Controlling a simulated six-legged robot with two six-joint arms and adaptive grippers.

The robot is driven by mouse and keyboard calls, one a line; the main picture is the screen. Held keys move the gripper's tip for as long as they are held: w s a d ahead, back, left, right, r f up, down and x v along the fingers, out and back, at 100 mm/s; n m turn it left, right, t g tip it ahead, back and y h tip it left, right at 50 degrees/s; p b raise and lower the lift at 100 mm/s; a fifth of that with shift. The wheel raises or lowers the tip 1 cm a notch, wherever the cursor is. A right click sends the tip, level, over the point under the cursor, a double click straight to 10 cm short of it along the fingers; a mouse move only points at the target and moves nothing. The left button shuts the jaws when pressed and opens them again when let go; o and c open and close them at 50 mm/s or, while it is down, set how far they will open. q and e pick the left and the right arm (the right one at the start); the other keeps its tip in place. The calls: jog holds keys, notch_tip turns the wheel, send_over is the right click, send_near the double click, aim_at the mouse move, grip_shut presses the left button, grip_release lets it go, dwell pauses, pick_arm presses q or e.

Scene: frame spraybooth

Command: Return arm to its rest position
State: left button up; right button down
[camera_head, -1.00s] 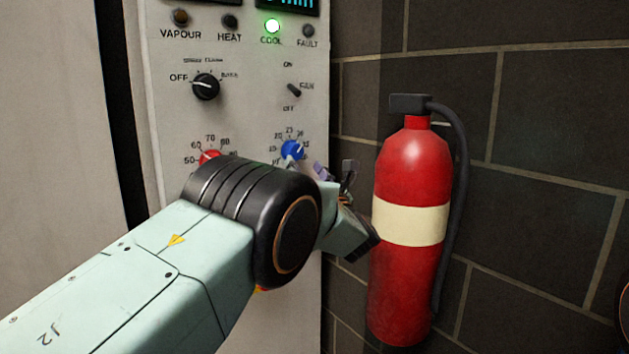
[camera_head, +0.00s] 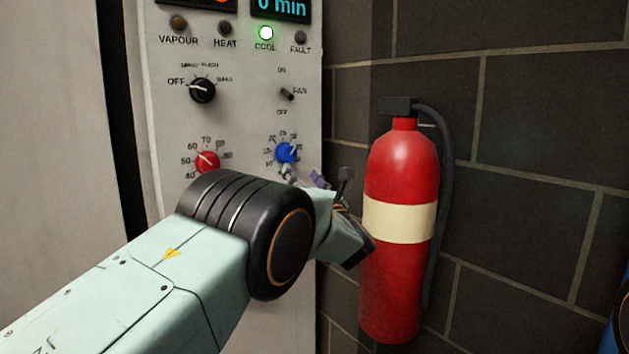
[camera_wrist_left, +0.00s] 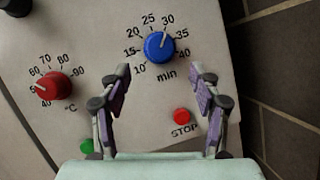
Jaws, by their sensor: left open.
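My left arm comes in from the left in the head view, in front of the control panel (camera_head: 240,130). My left gripper (camera_head: 304,177) is small there and partly hidden behind my own arm, just below the blue dial (camera_head: 286,152). In the left wrist view the left gripper (camera_wrist_left: 162,85) is open and empty, its two purple-padded fingers spread wide apart. The blue dial (camera_wrist_left: 160,46) lies beyond the fingertips, apart from them. The red dial (camera_wrist_left: 54,85) is to the left of the fingers. My right gripper is not in view.
A red fire extinguisher (camera_head: 400,170) is right of the panel, close to my wrist, before a dark block wall (camera_head: 540,120). The panel has a black selector knob (camera_head: 202,90), a fan switch (camera_head: 287,94) and a lit green COOL lamp (camera_head: 266,33). A red STOP button (camera_wrist_left: 182,115) is between the fingers.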

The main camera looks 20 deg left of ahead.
pick_arm(q)
jog(key=s+a+f+m+h, duration=0.1)
jog(key=f+m+h, duration=0.1)
jog(key=f+m, duration=0.45)
jog(key=s+a+f+m+g+h, duration=0.1)
jog(key=s+f+m+h, duration=0.2)
jog(key=f, duration=0.6)
jog(key=a+f+m+h, duration=0.1)
jog(key=f+m+h, duration=0.1)
jog(key=f+m, duration=0.45)
jog(key=s+f+m+g+h, duration=0.45)
jog(key=s+f+m, duration=0.55)
jog(key=s+f, duration=0.6)
jog(key=s+d+f+m+g+h, duration=0.1)
jog(key=s+f+m+g, duration=0.2)
jog(key=s, duration=1)
jog(key=s+d+f+m+g+h, duration=0.1)
jog(key=s+f+m+g, duration=0.2)
jog(key=s, duration=0.9)
jog(key=s+d+f+m+g+h, duration=0.1)
jog(key=s+f+m+g, duration=0.3)
jog(key=s+m, duration=0.4)
jog(key=s+g, duration=0.1)
jog(key=s, duration=0.4)
jog(key=shift+s, duration=0.3)
jog(key=shift+g, duration=0.25)
